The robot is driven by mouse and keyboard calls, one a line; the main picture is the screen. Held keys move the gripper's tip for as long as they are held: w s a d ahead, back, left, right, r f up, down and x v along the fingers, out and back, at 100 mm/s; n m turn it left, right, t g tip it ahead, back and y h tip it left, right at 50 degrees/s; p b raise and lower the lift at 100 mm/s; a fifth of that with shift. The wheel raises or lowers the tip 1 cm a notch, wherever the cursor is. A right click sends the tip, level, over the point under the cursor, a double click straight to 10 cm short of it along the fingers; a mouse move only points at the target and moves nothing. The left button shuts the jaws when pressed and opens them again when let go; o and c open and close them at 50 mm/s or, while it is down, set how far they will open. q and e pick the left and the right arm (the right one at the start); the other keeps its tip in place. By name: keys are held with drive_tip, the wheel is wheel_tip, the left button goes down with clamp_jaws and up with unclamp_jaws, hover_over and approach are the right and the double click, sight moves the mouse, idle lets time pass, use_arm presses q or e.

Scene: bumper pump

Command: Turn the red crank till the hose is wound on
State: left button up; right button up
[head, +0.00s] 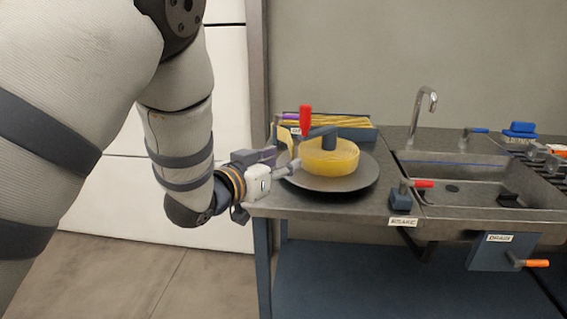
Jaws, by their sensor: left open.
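The red crank handle (305,121) stands upright at the end of a dark crank arm on top of the hose reel. The yellow hose (329,160) lies in coils around the reel's hub, above a dark round plate (345,184). My left gripper (287,152) is at the left side of the reel, beside and a little below the red handle. It is open, with its fingers near the handle but not around it. Whether a finger touches the reel cannot be told. My right gripper is not in view.
A bin (352,130) with yellow strands stands behind the reel. A lever with a red grip (423,184) and a label stands right of it. A sink (470,189) with a tap (424,105) lies further right. An orange-handled lever (537,263) sticks out in front.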

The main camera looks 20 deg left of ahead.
use_arm(q)
drive_tip(key=shift+c, duration=0.2)
drive_tip(key=shift+m, duration=0.3)
drive_tip(key=c, duration=0.4)
drive_tip(key=m, duration=0.2)
drive_tip(key=r+m+h+b, duration=0.1)
drive_tip(key=m, duration=0.2)
drive_tip(key=r+m, duration=0.1)
drive_tip(key=m, duration=0.2)
drive_tip(key=shift+s+d+r+h+b, duration=0.2)
drive_tip(key=shift+d+h+b, duration=0.1)
drive_tip(key=shift+d+h, duration=0.1)
clamp_jaws()
wheel_tip(320, 180, up, 4)
drive_tip(key=s+d+m+h+b, duration=0.1)
drive_tip(key=s+m+h, duration=0.15)
drive_tip(key=m, duration=0.85)
drive_tip(key=w+d+r+m+b, duration=0.1)
drive_tip(key=w+b, duration=0.1)
drive_tip(key=w, duration=0.9)
drive_tip(key=shift+w+d+m, duration=0.2)
drive_tip(key=shift+w+m, duration=0.05)
drive_tip(key=shift+m, duration=0.05)
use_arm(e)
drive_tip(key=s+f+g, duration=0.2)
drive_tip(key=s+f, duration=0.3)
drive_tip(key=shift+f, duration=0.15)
use_arm(q)
drive_tip(key=shift+a+r+h, duration=0.1)
drive_tip(key=shift+h, duration=0.25)
